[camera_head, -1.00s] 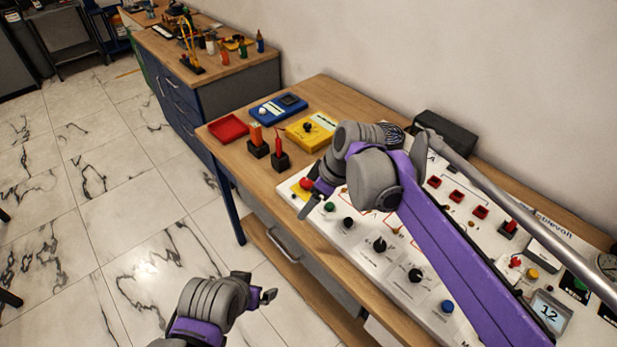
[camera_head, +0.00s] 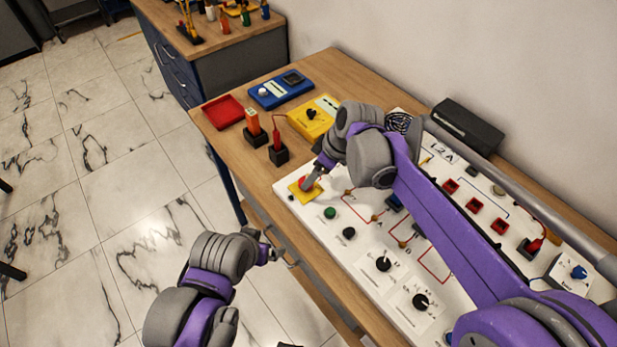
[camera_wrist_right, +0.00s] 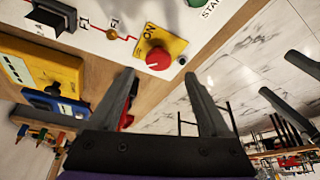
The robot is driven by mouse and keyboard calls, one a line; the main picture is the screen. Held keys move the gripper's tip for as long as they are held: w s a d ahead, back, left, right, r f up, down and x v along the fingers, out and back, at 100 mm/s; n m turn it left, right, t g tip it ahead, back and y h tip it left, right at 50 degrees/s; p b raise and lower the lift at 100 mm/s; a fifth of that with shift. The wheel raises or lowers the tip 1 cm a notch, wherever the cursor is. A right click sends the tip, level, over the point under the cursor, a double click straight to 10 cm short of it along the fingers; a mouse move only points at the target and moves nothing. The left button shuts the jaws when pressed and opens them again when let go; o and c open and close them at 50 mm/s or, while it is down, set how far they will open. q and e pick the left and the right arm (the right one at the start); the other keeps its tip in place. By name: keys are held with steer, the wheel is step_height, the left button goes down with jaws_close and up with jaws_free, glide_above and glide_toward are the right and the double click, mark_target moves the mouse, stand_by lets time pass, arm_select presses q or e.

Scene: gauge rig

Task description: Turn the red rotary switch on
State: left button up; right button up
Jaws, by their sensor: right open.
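The red rotary switch (camera_head: 306,183) is a round red knob on a yellow plate at the left end of the white panel (camera_head: 380,290). In the right wrist view the red knob (camera_wrist_right: 158,58) shows whole, with "ON" printed on the yellow plate beside it. My right gripper (camera_head: 311,178) is over the switch and partly covers it in the head view. In the right wrist view my right gripper (camera_wrist_right: 158,78) is open and empty, the knob just beyond and between its fingertips; contact is not clear. My left gripper (camera_head: 271,246) hangs beyond the table's front edge, holding nothing visible; its opening is unclear.
A green button (camera_head: 330,213) and black knobs (camera_head: 383,264) sit nearby on the panel. Left of it stand a red probe in a black block (camera_head: 278,152), an orange piece (camera_head: 252,122), a yellow meter (camera_head: 313,117), a blue meter (camera_head: 281,89) and a red tray (camera_head: 223,111).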

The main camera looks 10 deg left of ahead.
steer(key=shift+x, duration=2.6)
steer(key=shift+w, duration=0.2)
jaws_close()
